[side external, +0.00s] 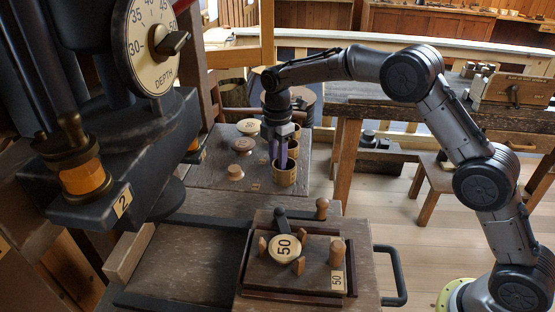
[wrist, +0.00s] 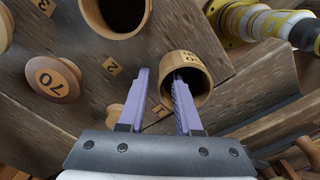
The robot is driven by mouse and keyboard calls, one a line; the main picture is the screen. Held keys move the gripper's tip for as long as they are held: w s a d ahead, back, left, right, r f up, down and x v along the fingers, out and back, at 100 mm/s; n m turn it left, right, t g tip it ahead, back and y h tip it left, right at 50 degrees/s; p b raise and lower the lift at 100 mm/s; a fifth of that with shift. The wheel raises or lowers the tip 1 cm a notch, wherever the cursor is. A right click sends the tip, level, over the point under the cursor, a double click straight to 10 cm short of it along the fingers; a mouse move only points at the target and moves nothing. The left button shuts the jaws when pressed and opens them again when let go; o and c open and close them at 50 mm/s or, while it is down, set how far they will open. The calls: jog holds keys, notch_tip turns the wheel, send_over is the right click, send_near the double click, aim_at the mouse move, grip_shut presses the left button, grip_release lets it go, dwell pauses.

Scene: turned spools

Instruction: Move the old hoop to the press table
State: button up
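A short wooden ring-like cup (side external: 285,176) stands on the low wooden stand at the back; it also shows in the wrist view (wrist: 205,90) with a pale number label at its rim. My gripper (side external: 283,163) points down at it. In the wrist view my gripper (wrist: 162,80) is open, with one purple finger inside the cup's mouth and the other outside its wall; a gap shows beside the wall. I cannot tell whether this cup is the old hoop.
On the stand (side external: 210,177) are a second cup (side external: 293,147), a disc (side external: 248,126) and knobs (side external: 243,145); one knob (wrist: 52,80) reads 70. The black press (side external: 130,140) with a depth dial (side external: 152,42) stands at left. Wooden pegs (side external: 336,252) rise from the fixture.

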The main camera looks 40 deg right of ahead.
jog(key=shift+r, duration=0.15)
notch_tip(320, 180, up, 11)
jog(key=s+d+r+m+t, duration=0.25)
jog(key=s+r+m, duration=0.25)
jog(key=s+r, duration=0.35)
jog(key=s+d+r+m, duration=0.1)
jog(key=s+m, duration=0.1)
jog(key=s, duration=0.4)
jog(key=s+d+r+m, duration=0.1)
jog(key=s+d+m, duration=0.1)
jog(key=s, duration=0.3)
jog(key=s+f+m+t, duration=0.1)
jog(key=s+f+m, duration=0.3)
jog(key=s, duration=0.5)
jog(key=s+d+f+m+t, duration=0.1)
jog(key=s+f+m+t, duration=0.1)
jog(key=s+f+m, duration=0.3)
jog(key=s, duration=0.4)
jog(key=shift+s+d, duration=0.25)
jog(key=shift+d, duration=0.05)
